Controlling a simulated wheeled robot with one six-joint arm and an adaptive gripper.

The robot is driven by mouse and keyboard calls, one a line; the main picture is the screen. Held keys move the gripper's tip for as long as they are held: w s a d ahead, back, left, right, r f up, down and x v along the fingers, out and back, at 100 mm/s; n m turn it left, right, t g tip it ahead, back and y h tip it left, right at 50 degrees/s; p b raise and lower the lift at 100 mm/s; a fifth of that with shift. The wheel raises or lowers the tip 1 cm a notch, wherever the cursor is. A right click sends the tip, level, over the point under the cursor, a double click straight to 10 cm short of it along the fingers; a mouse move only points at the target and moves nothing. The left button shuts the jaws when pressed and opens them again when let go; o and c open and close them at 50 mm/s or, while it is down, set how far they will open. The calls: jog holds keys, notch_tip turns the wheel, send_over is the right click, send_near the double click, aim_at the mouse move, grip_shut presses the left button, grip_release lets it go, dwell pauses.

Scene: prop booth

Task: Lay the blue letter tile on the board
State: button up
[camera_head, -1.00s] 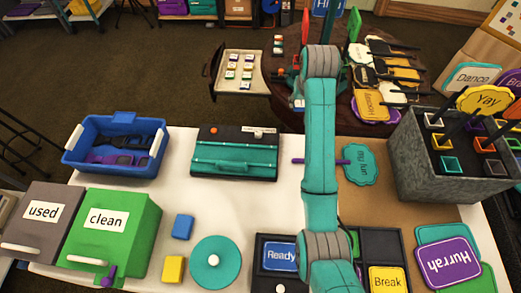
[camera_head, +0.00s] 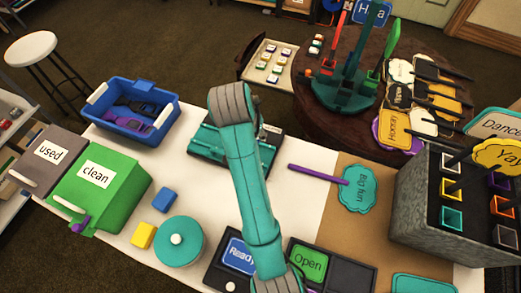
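Several small letter tiles (camera_head: 275,60) lie on a pale tray (camera_head: 262,75) at the back, beside the round brown table. They are too small to read, and I cannot tell which is the blue one. Dark panels at the front hold a blue "Ready" plate (camera_head: 238,256) and a green "Open" plate (camera_head: 308,262); I cannot tell whether either panel is the board. A plain blue block (camera_head: 164,200) lies on the white table near a yellow block (camera_head: 143,235). My gripper is not visible; my arm's upper joint reaches over the teal case (camera_head: 208,143) and hides part of it.
A blue bin (camera_head: 130,110) and green "clean" box (camera_head: 105,185) stand on the left. A grey slotted holder (camera_head: 435,205) stands on the right. A "Big fun" paddle (camera_head: 357,190) lies mid-table. Signs crowd the round table (camera_head: 330,120). White table (camera_head: 285,205) is bare right of my arm.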

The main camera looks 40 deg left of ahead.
notch_tip(320, 180, down, 9)
jog(key=shift+f, duration=0.15)
dwell(0.4)
jog(key=shift+f, duration=0.1)
jog(key=o, duration=1)
jog(key=shift+v, duration=3.9)
jog(key=shift+f, duration=0.1)
